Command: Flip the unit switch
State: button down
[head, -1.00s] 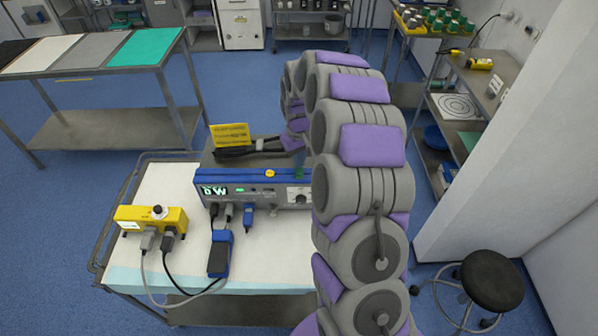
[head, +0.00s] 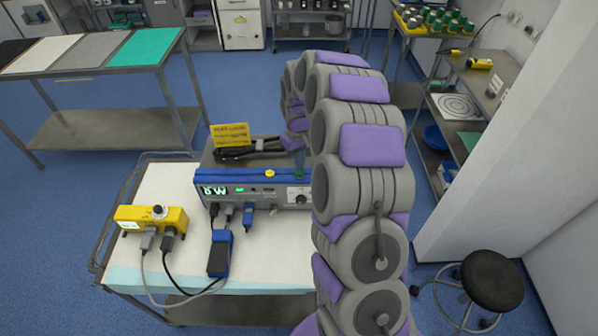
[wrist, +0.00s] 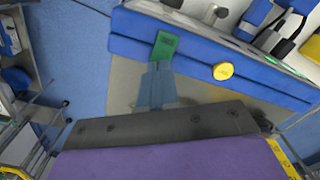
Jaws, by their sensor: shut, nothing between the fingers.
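In the head view my gripper (head: 299,172) hangs above the unit's right part. Contact cannot be told.
A yellow round button (wrist: 223,71) sits on the blue edge. A stool (head: 490,280) stands right.

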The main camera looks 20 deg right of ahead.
jog(key=shift+f, duration=0.9)
dwell(0.8)
jog(key=shift+r+p, duration=1.5)
jog(key=shift+r, duration=2)
jog(key=s+a+r, duration=0.5)
jog(key=s, duration=0.4)
jog(key=s+a+r, duration=0.4)
jog(key=s+r, duration=0.2)
jog(key=s, duration=0.2)
jog(key=s+a+m+g, duration=0.1)
jog(key=s+a, duration=0.1)
jog(key=s, duration=2.1)
jog(key=shift+a+r+g, duration=0.3)
jog(key=shift+r+g, duration=0.1)
